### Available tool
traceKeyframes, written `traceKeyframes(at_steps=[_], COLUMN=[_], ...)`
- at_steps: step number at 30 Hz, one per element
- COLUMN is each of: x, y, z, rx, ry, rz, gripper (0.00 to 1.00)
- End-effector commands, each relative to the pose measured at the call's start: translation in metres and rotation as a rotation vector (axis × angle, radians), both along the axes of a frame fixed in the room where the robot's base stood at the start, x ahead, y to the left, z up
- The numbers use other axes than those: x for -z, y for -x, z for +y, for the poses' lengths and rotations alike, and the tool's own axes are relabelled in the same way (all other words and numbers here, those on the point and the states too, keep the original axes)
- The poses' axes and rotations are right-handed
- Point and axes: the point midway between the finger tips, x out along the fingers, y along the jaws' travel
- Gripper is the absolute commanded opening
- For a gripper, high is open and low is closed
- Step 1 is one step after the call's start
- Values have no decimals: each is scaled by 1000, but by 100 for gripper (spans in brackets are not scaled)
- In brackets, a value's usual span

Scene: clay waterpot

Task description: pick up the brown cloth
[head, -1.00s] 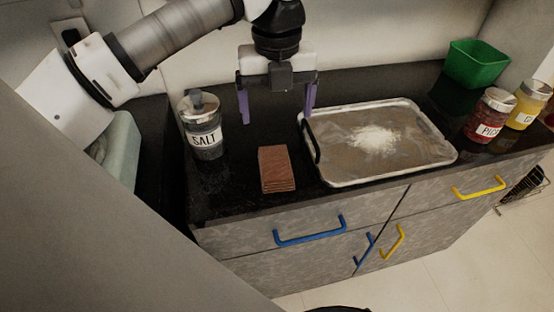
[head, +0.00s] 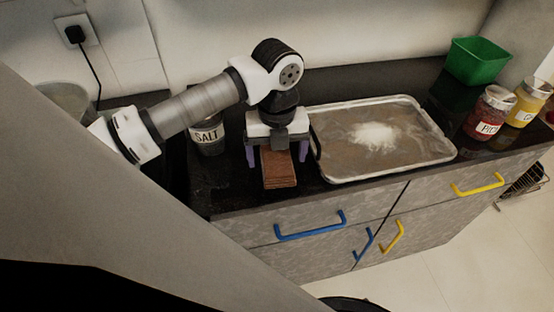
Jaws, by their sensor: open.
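The brown cloth (head: 279,172) is a folded reddish-brown block lying on the black countertop near its front edge. My gripper (head: 277,160) points down over the back part of the cloth. Its two purple fingers are apart, one on the left side of the cloth and one on the right. The gripper body hides the cloth's back end. I cannot tell whether the fingers touch the cloth or the counter.
A metal tray (head: 437,158) with white powder stands close to the right of the gripper. The salt jar (head: 207,137) is close on the left, partly hidden by my arm.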

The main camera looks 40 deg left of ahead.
Motion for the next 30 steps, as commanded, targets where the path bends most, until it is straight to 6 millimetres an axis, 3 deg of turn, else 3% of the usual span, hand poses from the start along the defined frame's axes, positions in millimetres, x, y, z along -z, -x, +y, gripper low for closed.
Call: traceKeyframes(at_steps=[7,18,30], x=[1,1,-11], y=[0,0,-4], z=[0,0,0], rx=[0,0,3], ry=[-1,-1,-1], rz=[-1,-1,0], gripper=[85,39,39])
